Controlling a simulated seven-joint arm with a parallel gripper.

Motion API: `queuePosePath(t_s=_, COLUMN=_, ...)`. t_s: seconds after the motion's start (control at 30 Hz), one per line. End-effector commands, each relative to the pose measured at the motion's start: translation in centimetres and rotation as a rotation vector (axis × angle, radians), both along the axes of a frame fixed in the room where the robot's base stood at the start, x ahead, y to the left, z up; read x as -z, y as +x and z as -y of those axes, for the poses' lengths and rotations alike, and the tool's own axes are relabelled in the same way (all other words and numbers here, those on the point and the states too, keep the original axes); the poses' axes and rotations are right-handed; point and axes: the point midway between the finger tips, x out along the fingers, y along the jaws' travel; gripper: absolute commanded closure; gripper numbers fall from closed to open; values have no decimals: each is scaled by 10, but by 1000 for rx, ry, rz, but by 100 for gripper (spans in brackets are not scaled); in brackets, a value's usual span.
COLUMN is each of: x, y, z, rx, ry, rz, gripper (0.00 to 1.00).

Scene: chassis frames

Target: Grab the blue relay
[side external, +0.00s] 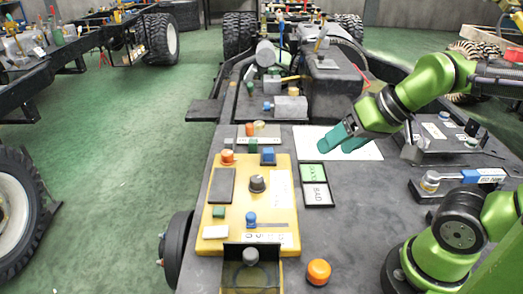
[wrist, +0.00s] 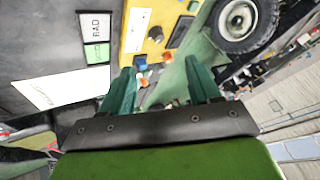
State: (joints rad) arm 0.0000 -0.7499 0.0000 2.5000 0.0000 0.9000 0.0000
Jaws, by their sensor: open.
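A blue block (side external: 268,155), which looks like the relay, sits at the far right corner of the yellow board (side external: 287,225). It also shows in the wrist view (wrist: 140,62), ahead of the fingertips and nearer the left finger. A smaller blue knob-like part (side external: 251,218) stands lower on the board. My gripper (side external: 343,140) has teal fingers and is above the white sheet, to the right of the blue block and apart from it. In the wrist view my gripper (wrist: 158,74) is open, with nothing held between the fingers.
An orange button (side external: 227,156) and a dark knob (side external: 257,184) stand on the board. A small tray (side external: 241,131) with parts lies behind the block. OK and BAD cards (side external: 318,194) lie to the right. A grey metal part (side external: 290,107) stands farther back.

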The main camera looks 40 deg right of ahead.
Motion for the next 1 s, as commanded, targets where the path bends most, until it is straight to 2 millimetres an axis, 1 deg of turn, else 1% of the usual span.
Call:
queuePosePath(t_s=0.23, x=0, y=0, z=0, rx=0, ry=0, rz=-1, gripper=38)
queuePosePath(t_s=0.33, x=8, y=2, z=0, rx=0, ry=1, rz=-33, gripper=38)
queuePosePath(t_s=0.37, x=11, y=3, z=0, rx=2, ry=2, rz=-51, gripper=38)
queuePosePath(t_s=0.43, x=14, y=14, z=2, rx=7, ry=4, rz=-87, gripper=38)
queuePosePath(t_s=0.47, x=14, y=22, z=4, rx=10, ry=4, rz=-102, gripper=38)
queuePosePath(t_s=0.57, x=11, y=52, z=11, rx=26, ry=4, rz=-170, gripper=38)
queuePosePath(t_s=0.6, x=10, y=66, z=15, rx=34, ry=5, rz=-200, gripper=38)
queuePosePath(t_s=0.67, x=9, y=88, z=22, rx=48, ry=3, rz=-244, gripper=38)
queuePosePath(t_s=0.7, x=9, y=102, z=26, rx=58, ry=1, rz=-274, gripper=38)
queuePosePath(t_s=0.77, x=11, y=124, z=33, rx=77, ry=-2, rz=-320, gripper=38)
queuePosePath(t_s=0.8, x=13, y=138, z=39, rx=89, ry=-7, rz=-351, gripper=38)
queuePosePath(t_s=0.87, x=17, y=160, z=47, rx=110, ry=-16, rz=-395, gripper=38)
queuePosePath(t_s=1.0, x=32, y=209, z=66, rx=167, ry=-42, rz=-498, gripper=38)
